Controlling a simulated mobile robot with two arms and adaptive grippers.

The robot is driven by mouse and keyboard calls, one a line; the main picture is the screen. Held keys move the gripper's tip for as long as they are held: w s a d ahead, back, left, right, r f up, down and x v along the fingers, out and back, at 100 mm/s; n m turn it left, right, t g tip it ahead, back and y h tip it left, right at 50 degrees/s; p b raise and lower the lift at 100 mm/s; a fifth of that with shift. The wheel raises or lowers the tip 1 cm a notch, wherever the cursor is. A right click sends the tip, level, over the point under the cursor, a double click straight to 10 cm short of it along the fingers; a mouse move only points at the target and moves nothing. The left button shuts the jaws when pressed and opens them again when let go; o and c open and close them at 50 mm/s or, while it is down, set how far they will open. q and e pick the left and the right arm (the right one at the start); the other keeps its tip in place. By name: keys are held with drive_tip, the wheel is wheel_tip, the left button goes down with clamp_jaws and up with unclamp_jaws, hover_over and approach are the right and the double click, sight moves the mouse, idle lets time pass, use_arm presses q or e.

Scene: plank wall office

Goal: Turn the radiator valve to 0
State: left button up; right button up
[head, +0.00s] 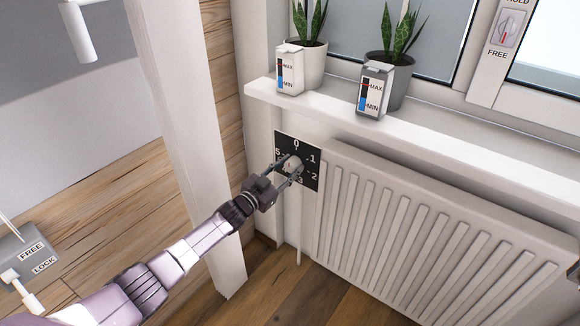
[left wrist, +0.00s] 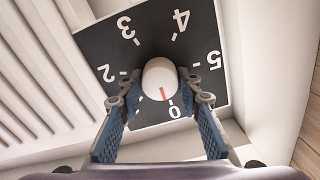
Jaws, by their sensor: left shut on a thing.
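The white radiator valve knob (head: 293,162) sits in front of a black dial plate (head: 312,183) with white numbers, on the wall at the radiator's left end. My left gripper (head: 287,169) reaches it from the lower left and is shut on the knob, one finger on each side. In the left wrist view, the knob (left wrist: 160,78) carries a red mark that points close to the 0. There the dial plate (left wrist: 150,45) shows 2, 3, 4, 5 and 0; the 1 is hidden in that view.
The radiator (head: 420,235) stands right of the dial under a white windowsill (head: 430,135) with two potted plants and two MAX/MIN boxes. A FREE/LOCK panel (head: 30,255) is at the far left.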

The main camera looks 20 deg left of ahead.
use_arm(q)
drive_tip(key=shift+f, duration=0.1)
idle(0.5)
drive_tip(key=o, duration=1.2)
drive_tip(key=shift+c, duration=0.2)
drive_tip(key=v, duration=1.2)
